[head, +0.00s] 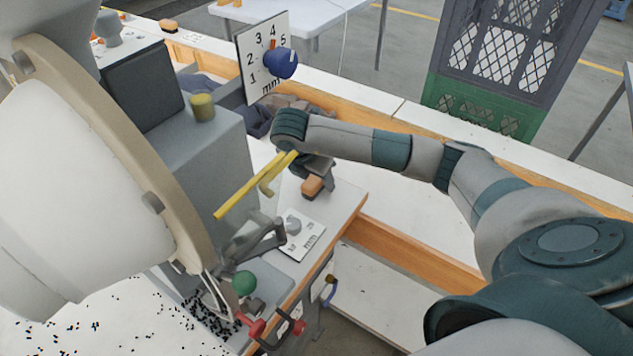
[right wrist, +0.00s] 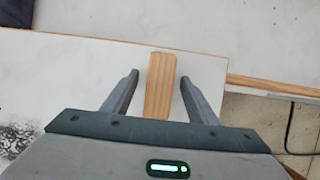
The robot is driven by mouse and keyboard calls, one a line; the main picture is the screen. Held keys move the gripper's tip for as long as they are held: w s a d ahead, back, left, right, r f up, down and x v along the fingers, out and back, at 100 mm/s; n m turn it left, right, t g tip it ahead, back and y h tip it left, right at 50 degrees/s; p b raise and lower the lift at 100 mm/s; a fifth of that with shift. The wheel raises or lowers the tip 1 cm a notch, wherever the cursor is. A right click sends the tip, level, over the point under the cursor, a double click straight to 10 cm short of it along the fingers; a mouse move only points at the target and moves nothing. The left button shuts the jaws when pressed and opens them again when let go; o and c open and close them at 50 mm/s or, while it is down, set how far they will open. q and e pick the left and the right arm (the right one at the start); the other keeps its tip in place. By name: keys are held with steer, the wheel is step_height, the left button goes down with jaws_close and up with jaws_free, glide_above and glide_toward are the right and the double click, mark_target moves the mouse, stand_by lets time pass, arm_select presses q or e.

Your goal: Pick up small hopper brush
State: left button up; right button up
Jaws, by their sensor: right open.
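The small hopper brush shows in the right wrist view as a tapered wooden block (right wrist: 160,88) on a white surface. In the head view its orange-brown body (head: 312,187) is below my right gripper (head: 318,176), near the edge of the white bench top. My right gripper, also in the right wrist view (right wrist: 159,78), is open, with one finger on each side of the brush. Gaps show between the wood and both fingers. The brush's bristles are hidden. My left gripper is not in view.
The grey press body (head: 205,165) with yellow bars (head: 250,188) stands just left of the right gripper. A large white drum (head: 75,190) fills the left. A dial plate (head: 262,58) rises behind. Black bits (head: 205,318) litter the front left.

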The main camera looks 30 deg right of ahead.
steer(key=shift+f, duration=0.2)
steer(key=shift+c, duration=0.7)
steer(key=c, duration=1)
steer(key=shift+r, duration=0.1)
steer(key=shift+r, duration=0.3)
steer(key=r+b, duration=0.1)
steer(key=r, duration=0.3)
steer(key=shift+s+d+r+b, duration=0.15)
steer(key=shift+s+d+b, duration=0.05)
steer(key=shift+b, duration=0.15)
steer(key=s+d+r, duration=0.1)
steer(key=s+r, duration=0.1)
steer(key=s, duration=0.1)
steer(key=s+d+r, duration=0.1)
steer(key=s+r, duration=0.1)
steer(key=s, duration=0.2)
steer(key=s+d+r, duration=0.2)
steer(key=s, duration=0.1)
steer(key=shift+s+r+b, duration=0.15)
steer(key=shift+s+b, duration=0.1)
steer(key=shift+b, duration=0.15)
